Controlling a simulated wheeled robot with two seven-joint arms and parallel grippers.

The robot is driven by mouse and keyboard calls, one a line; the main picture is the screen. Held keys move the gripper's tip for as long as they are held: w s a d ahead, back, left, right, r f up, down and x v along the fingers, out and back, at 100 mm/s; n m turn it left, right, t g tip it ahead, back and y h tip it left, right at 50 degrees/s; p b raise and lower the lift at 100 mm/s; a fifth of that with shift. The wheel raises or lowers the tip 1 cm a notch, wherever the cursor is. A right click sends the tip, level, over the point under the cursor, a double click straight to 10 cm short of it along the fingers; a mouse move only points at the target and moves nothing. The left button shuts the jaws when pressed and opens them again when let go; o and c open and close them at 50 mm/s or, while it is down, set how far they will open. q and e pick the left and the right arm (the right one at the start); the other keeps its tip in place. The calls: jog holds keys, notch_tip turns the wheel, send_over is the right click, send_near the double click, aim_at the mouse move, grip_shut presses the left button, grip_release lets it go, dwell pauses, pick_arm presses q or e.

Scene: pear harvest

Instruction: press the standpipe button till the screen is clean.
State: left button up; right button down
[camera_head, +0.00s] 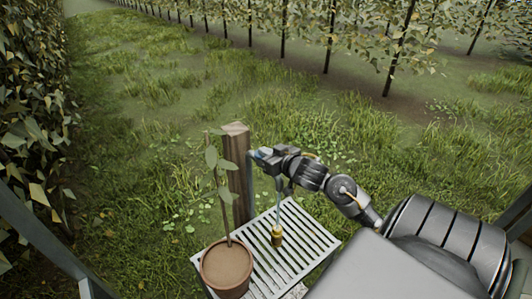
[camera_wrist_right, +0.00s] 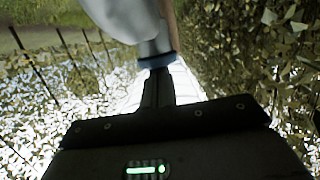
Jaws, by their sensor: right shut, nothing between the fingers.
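The standpipe (camera_head: 250,178) is a thin grey-blue pipe beside a wooden post (camera_head: 238,182) in the head view. My right gripper (camera_head: 262,154) is at its top, shut and empty; its fingertips cover the button, and I cannot tell whether they touch it. A thin pale-blue line, apparently water, drops from there to a small brass-coloured piece (camera_head: 277,237), likely the screen, on the slatted stand. Dirt on it is too small to tell. In the right wrist view my shut dark fingers (camera_wrist_right: 158,82) point at a grey fitting with a blue collar (camera_wrist_right: 157,61). My left gripper is out of view.
The slatted metal stand (camera_head: 318,238) also holds a potted seedling (camera_head: 226,268) at its left, close to the post. Grass lies around it. A leafy hedge (camera_head: 35,120) is at the left and rows of trees (camera_head: 330,35) stand behind.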

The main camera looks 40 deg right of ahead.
jog(key=shift+s+a+f, duration=0.1)
jog(key=shift+a+f, duration=0.05)
jog(key=shift+f, duration=0.5)
notch_tip(320, 180, up, 6)
jog(key=p, duration=0.6)
jog(key=shift+f, duration=0.25)
jog(key=shift+s+f+b, duration=0.3)
jog(key=shift+s+b, duration=0.3)
jog(key=shift+s, duration=0.15)
jog(key=d+v, duration=0.1)
jog(key=v, duration=0.7)
jog(key=shift+s+a+r, duration=0.15)
jog(key=shift+a+r, duration=0.25)
jog(key=shift+a, duration=0.05)
